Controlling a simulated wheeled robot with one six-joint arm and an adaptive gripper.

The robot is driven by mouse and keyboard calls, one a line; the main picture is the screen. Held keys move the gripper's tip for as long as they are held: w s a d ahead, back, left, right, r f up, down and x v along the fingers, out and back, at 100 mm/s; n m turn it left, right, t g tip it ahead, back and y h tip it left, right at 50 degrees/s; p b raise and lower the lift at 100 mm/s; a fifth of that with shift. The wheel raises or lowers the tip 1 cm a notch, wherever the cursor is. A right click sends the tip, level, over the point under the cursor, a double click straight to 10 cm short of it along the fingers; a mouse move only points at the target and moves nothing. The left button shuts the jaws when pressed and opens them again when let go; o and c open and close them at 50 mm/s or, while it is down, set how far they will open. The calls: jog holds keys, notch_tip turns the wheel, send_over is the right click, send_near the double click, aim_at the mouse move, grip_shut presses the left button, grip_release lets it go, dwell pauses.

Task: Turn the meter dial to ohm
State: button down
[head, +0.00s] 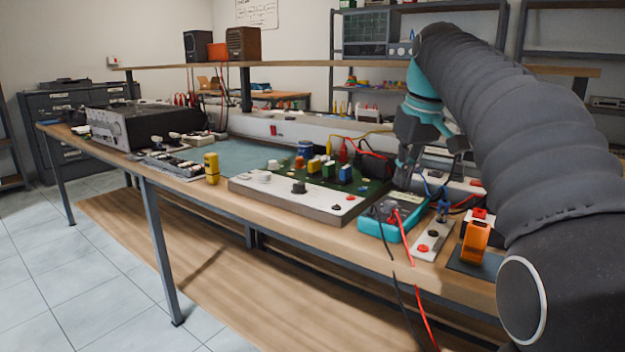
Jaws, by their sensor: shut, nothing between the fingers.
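The meter (372,228), a teal-cased unit with a dark face, lies near the front edge of the workbench, right of the middle in the head view. A red and a black lead run from it over the bench edge. Its dial and markings are too small and partly covered to read. My gripper (402,184) points down above the far side of the meter. Its fingers look closed together with nothing between them. I cannot tell whether the fingertips touch the meter or the dial.
A board with knobs and colored parts (300,197) lies left of the meter. A pale panel with red and black buttons (432,240) and an orange device (475,241) stand to its right. Loose cables (375,150) lie behind. A black instrument (140,125) stands far left.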

aim_at(392, 217)
jog(key=shift+w+d+f+b, duration=0.25)
jog(key=shift+f+b, duration=0.55)
jog(key=shift+f, duration=0.2)
jog(key=shift+w+d+f+b, duration=0.2)
jog(key=shift+f+b, duration=0.6)
jog(key=shift+f, duration=0.2)
jog(key=shift+w+d+f+b, duration=0.25)
jog(key=shift+f+b, duration=0.55)
jog(key=shift+f, duration=0.2)
jog(key=shift+s+a+p, duration=0.3)
jog(key=shift+a+p, duration=0.3)
jog(key=shift+p, duration=0.45)
jog(key=shift+s+a+p, duration=0.1)
jog(key=shift+a+p, duration=0.35)
jog(key=shift+p, duration=0.2)
jog(key=shift+s, duration=0.1)
jog(key=shift+s+r, duration=0.1)
jog(key=shift+s, duration=0.2)
jog(key=shift+r+p, duration=0.85)
jog(key=shift+r, duration=2.05)
jog(key=shift+d, duration=0.1)
